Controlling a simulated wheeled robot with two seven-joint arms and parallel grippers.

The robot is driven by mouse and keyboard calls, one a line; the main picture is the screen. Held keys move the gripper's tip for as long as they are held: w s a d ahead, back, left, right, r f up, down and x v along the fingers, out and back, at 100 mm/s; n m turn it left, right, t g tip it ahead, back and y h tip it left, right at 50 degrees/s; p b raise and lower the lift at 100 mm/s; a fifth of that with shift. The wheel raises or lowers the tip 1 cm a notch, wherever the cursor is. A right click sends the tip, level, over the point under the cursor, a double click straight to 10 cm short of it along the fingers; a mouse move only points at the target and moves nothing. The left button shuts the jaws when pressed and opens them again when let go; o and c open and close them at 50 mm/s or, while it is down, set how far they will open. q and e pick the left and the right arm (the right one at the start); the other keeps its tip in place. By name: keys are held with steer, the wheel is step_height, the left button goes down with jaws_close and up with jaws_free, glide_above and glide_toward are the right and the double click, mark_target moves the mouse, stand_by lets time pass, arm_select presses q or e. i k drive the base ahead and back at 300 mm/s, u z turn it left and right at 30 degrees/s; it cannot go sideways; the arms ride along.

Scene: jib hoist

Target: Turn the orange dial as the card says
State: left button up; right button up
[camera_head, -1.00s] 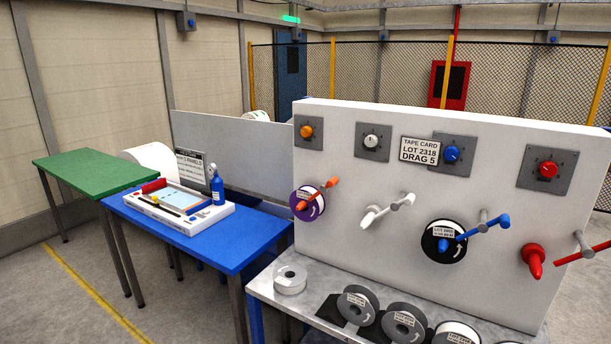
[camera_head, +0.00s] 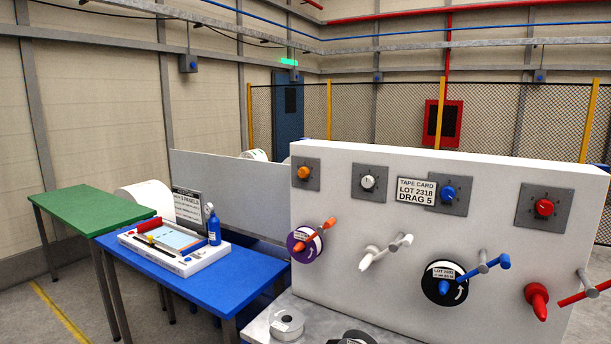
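The orange dial (camera_head: 303,172) sits on a grey square plate at the upper left of the white upright panel (camera_head: 400,283). Its pointer setting is too small to read. The tape card (camera_head: 416,191) is fixed on the panel between the white and blue dials and reads "TAPE CARD LOT 2318 DRAG 5". Below the orange dial is a purple reel with an orange spindle and arm (camera_head: 306,240). Neither of my grippers is in view.
White (camera_head: 368,182), blue (camera_head: 448,193) and red (camera_head: 544,207) dials line the panel, with spindles and arms sticking out below. A steel bench with tape rolls (camera_head: 287,323) is in front. A blue table (camera_head: 205,277) and green table (camera_head: 92,209) stand left.

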mark_target(304, 172)
steer(key=u, duration=0.75)
steer(key=i, duration=1.45)
steer(key=z, duration=0.65)
